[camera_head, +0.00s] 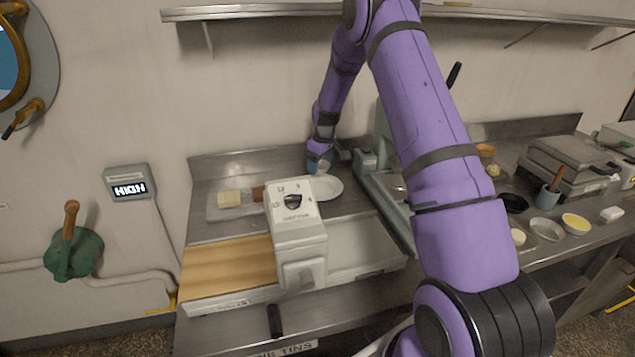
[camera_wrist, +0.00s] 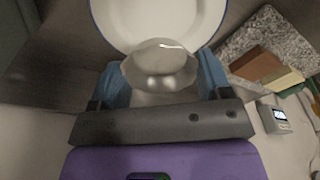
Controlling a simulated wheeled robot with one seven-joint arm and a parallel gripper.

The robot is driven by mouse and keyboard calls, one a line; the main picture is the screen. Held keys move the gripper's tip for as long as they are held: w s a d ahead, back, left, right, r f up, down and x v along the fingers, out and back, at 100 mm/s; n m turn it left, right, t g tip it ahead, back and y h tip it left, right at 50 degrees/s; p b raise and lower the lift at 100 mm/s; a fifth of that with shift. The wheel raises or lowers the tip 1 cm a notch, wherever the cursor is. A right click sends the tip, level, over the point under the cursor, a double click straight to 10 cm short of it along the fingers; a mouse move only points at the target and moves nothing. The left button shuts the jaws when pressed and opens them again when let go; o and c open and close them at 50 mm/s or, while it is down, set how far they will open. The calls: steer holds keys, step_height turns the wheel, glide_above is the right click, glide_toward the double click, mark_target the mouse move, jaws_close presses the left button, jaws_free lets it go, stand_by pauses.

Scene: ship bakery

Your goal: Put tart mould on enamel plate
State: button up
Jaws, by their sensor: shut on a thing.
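My gripper (camera_head: 319,165) is at the back of the counter, over the left rear part of the enamel plate. In the wrist view its blue fingers (camera_wrist: 160,85) are shut on the tart mould (camera_wrist: 160,66), a pale, shiny, fluted metal cup. The mould also shows small in the head view (camera_head: 323,168). The enamel plate (camera_head: 329,187) is white and round; in the wrist view its dark blue rim (camera_wrist: 222,25) shows. The mould overlaps the plate in both views. I cannot tell whether it touches the plate.
A speckled board (camera_head: 222,213) with a pale block (camera_head: 229,199) and a brown block (camera_head: 258,193) lies left of the plate. A white dough machine (camera_head: 296,235) stands in front. A grey-green machine (camera_head: 386,195) stands right of the plate. Several bowls and tins sit farther right.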

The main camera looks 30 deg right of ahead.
mark_target(319, 189)
step_height(319, 189, down, 8)
steer(key=shift+r, duration=0.15)
stand_by(0.4)
steer(key=o, duration=0.6)
